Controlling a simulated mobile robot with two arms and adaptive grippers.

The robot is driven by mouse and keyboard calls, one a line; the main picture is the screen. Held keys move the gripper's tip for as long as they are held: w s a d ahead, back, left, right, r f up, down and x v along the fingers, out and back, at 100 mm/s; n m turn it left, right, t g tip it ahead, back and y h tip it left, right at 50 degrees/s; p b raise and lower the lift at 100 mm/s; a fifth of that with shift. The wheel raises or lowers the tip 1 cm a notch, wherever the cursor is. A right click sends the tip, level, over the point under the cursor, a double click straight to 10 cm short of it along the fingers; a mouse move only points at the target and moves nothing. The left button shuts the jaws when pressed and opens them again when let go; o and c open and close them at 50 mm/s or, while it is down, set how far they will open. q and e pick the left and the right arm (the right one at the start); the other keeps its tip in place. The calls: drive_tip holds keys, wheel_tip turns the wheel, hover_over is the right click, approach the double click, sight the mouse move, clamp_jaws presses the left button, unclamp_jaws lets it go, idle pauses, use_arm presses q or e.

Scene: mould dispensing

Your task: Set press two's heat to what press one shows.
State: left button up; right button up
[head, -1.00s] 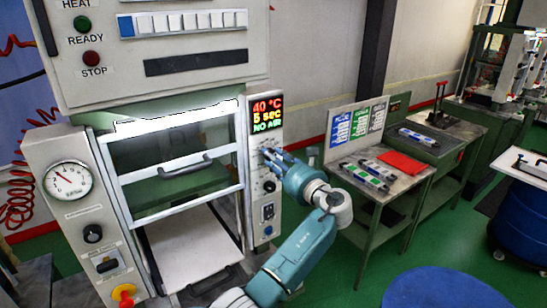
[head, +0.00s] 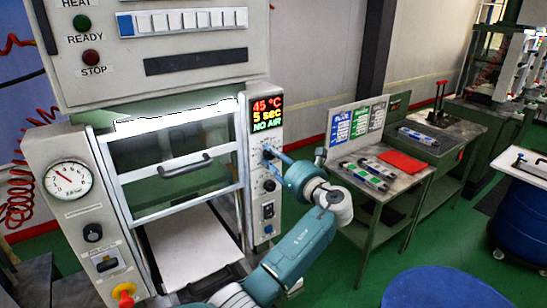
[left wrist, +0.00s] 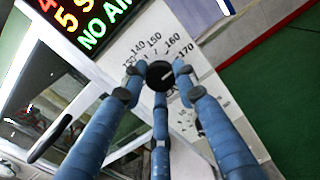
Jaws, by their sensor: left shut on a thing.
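The press (head: 150,85) in front of me has a lit display (head: 267,114) at its upper right reading 45 °C, 5 sec and NO AIR. My left gripper (head: 269,152) is at the panel just below that display. In the left wrist view its blue fingers (left wrist: 160,85) are closed around a dark round knob (left wrist: 160,74). Printed numbers from about 140 to 170 show above and right of the knob. The display (left wrist: 85,20) is partly cut off there. I cannot read which press this is. My right gripper is not in view.
A lower knob (head: 269,186) and a switch (head: 267,211) sit beneath the gripper. A gauge (head: 68,180) is on the press's left post. To the right stands a bench (head: 408,184) with several tools and a red cloth (head: 402,162). A blue round top (head: 445,288) is at the lower right.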

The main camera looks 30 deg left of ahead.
use_arm(q)
drive_tip(key=o, duration=1.1)
drive_tip(key=shift+o, duration=0.2)
drive_tip(key=shift+d, duration=0.15)
drive_tip(key=v, duration=1.1)
drive_tip(key=shift+d, duration=0.4)
drive_tip(key=shift+s, duration=0.15)
